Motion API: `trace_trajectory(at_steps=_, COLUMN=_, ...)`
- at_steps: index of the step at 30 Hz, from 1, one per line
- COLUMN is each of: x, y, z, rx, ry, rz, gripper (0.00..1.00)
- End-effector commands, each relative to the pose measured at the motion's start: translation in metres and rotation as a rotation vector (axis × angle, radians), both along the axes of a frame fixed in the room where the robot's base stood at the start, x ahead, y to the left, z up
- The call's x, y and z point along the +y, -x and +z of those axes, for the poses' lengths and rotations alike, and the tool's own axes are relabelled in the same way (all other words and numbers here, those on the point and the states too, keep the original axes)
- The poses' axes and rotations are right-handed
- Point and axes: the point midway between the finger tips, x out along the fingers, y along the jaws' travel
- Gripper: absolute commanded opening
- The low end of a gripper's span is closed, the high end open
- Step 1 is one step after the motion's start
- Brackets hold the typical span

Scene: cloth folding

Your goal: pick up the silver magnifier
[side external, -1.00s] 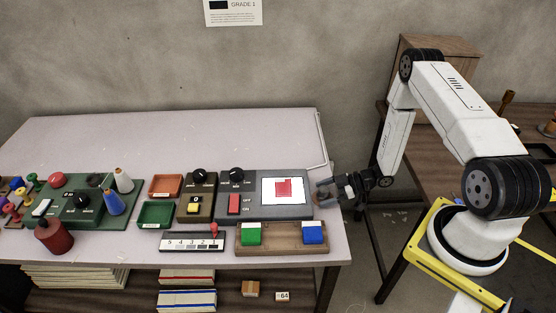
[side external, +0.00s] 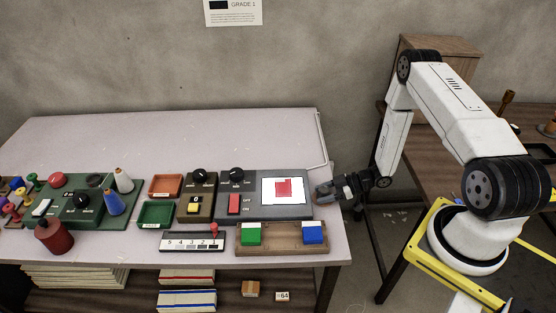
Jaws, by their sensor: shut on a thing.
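My gripper (side external: 325,191) is at the right edge of the grey table (side external: 200,132), just right of the grey console with the lit screen. Its dark fingers are closed together on a small thing that they mostly hide. I cannot make out its shape or colour. No silver magnifier can be told apart in this view.
Left of my gripper are a console (side external: 262,208) with a red square on its screen, and a wooden tray (side external: 282,249) with a green and a blue block. A thin rail (side external: 323,140) runs along the table's right edge. The back of the table is clear.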

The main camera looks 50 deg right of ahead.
Motion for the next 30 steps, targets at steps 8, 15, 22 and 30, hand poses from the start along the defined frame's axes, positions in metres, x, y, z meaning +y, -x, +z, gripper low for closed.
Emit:
trace_trajectory(at_steps=8, x=0.000, y=0.000, z=0.001, rx=0.000, ry=0.000, rz=0.000, gripper=0.00)
trace_trajectory(at_steps=15, x=0.000, y=-0.001, z=0.012, rx=-0.002, ry=0.000, rz=-0.001, gripper=0.00)
trace_trajectory(at_steps=22, x=0.000, y=0.001, z=0.034, rx=-0.003, ry=0.000, rz=-0.001, gripper=0.00)
trace_trajectory(at_steps=30, x=0.006, y=0.030, z=0.069, rx=-0.003, ry=0.000, rz=-0.002, gripper=0.00)
